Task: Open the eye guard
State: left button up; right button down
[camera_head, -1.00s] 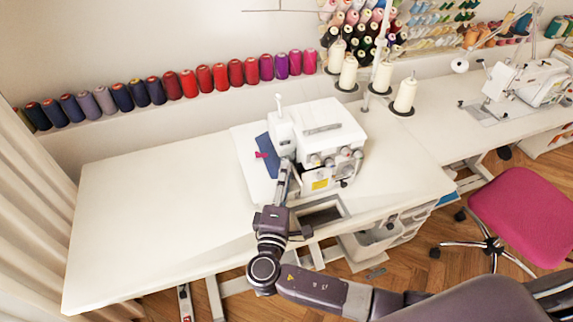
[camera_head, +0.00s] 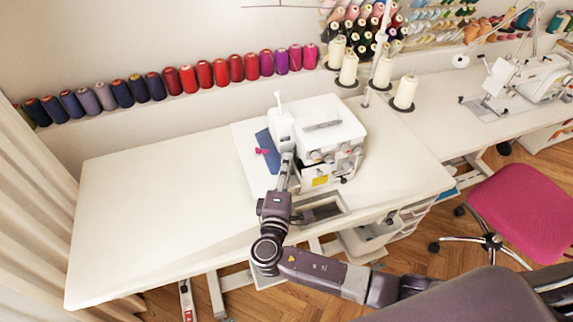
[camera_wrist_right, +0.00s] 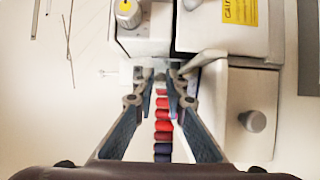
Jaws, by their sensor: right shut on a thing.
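The white overlock sewing machine (camera_head: 335,135) stands on the white table, and its front also shows in the right wrist view (camera_wrist_right: 215,32). My right gripper (camera_head: 287,160) reaches the machine's left front, by the needle area. In the right wrist view the fingertips (camera_wrist_right: 160,72) are close together on a small part at the machine, which I take for the eye guard (camera_wrist_right: 160,76). The guard is mostly hidden by the fingers, and its exact angle cannot be told. My left gripper is not in view.
Blue cloth with a pink clip (camera_head: 266,152) lies left of the needle area. Thread cones (camera_head: 404,93) stand behind the machine. A row of spools (camera_head: 205,74) lines the wall ledge. The table's left half (camera_head: 150,200) is clear. A pink chair (camera_head: 520,208) stands at right.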

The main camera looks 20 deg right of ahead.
jog(key=n+y, duration=0.1)
jog(key=d+t+y, duration=0.1)
jog(key=shift+s+f+n+y, duration=0.1)
jog(key=shift+s+n+y, duration=0.2)
jog(key=shift+s+n, duration=0.1)
jog(key=shift+s+d+f+n+t+y+b, duration=0.15)
jog(key=shift+d+n+t+y+b, duration=0.25)
jog(key=shift+n+y+b, duration=0.45)
jog(key=shift+d+n+y, duration=0.2)
jog(key=shift+n+y, duration=0.15)
jog(key=shift+y, duration=0.6)
jog(key=shift+r, duration=0.2)
jog(key=c, duration=2)
grip_release()
jog(key=shift+s, duration=0.1)
jog(key=shift+o, duration=0.2)
jog(key=s+a, duration=0.1)
jog(key=s, duration=1.1)
